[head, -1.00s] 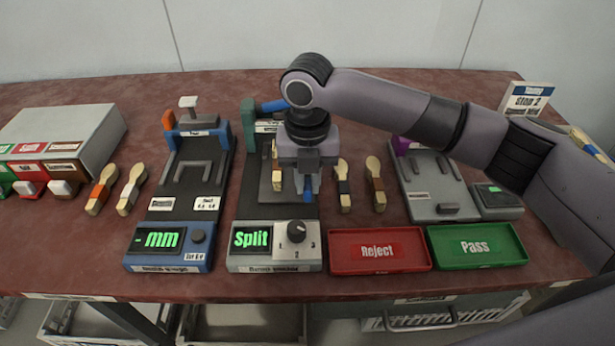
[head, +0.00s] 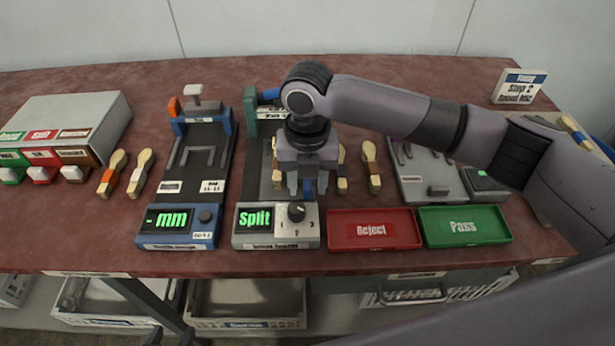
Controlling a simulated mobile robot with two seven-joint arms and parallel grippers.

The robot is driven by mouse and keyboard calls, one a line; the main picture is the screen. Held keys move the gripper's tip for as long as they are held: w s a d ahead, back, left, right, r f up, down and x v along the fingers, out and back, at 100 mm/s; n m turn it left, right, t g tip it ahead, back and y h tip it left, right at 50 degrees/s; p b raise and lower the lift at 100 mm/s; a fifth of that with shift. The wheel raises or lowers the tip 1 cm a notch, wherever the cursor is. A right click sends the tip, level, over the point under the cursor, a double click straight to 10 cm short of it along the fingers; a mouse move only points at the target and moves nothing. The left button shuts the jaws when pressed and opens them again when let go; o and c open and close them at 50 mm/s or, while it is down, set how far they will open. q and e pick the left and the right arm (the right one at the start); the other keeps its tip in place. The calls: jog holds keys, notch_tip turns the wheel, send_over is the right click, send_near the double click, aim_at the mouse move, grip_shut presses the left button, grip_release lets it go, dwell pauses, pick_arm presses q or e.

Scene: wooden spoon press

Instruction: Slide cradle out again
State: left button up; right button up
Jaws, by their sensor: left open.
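The press (head: 244,150), with a green head and blue lever, has a front panel (head: 276,240) whose display reads "Split". Its grey cradle (head: 266,180) lies on the dark bed and is largely hidden by my right arm. A pale wooden spoon (head: 277,178) shows at the cradle's left. My right gripper (head: 308,194) points down at the cradle's front, just behind the panel's knob. It appears shut on the cradle, with a blue part between the fingers; the contact is partly hidden.
The blue gauge (head: 178,238) stands left of the press. Red Reject (head: 374,244) and green Pass (head: 464,240) trays lie right. Wooden spoons (head: 371,165) lie beside the press, and two more (head: 112,172) lie left of the gauge. A grey fixture (head: 425,180) stands behind the trays.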

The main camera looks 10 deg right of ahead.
jog(key=shift+r, duration=3.55)
